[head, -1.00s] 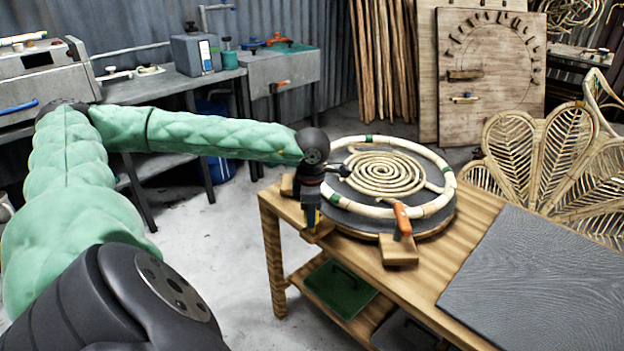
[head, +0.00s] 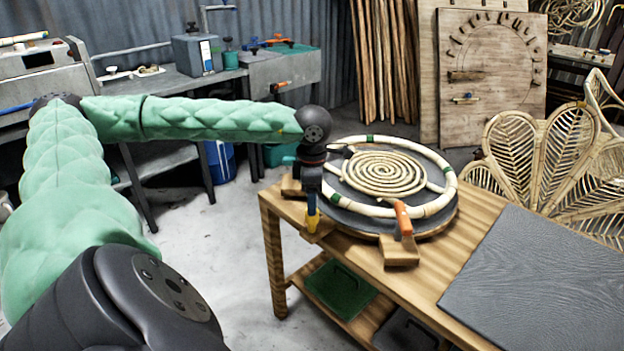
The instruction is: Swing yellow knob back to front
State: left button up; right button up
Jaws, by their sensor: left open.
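A small yellow knob (head: 312,221) stands upright at the left front edge of the round bending disc (head: 350,206), beside a wooden block (head: 319,234). Its upper part is hidden by my left gripper. My left gripper (head: 312,198) points down, right above the knob, with its jaws open; a blue part shows between them and the yellow. I cannot tell whether the fingers touch the knob. A pale cane ring (head: 430,209) with green bands and a coiled cane spiral (head: 383,174) lie on the disc. My right gripper is out of view.
An orange handle (head: 403,218) stands on another wooden block (head: 399,251) at the disc's front. A dark grey mat (head: 540,280) covers the table's right side. A green tray (head: 340,288) sits on the lower shelf. Open floor (head: 215,265) lies left of the table (head: 275,250).

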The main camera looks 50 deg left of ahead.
pick_arm(q)
jog(key=shift+r, duration=1.4)
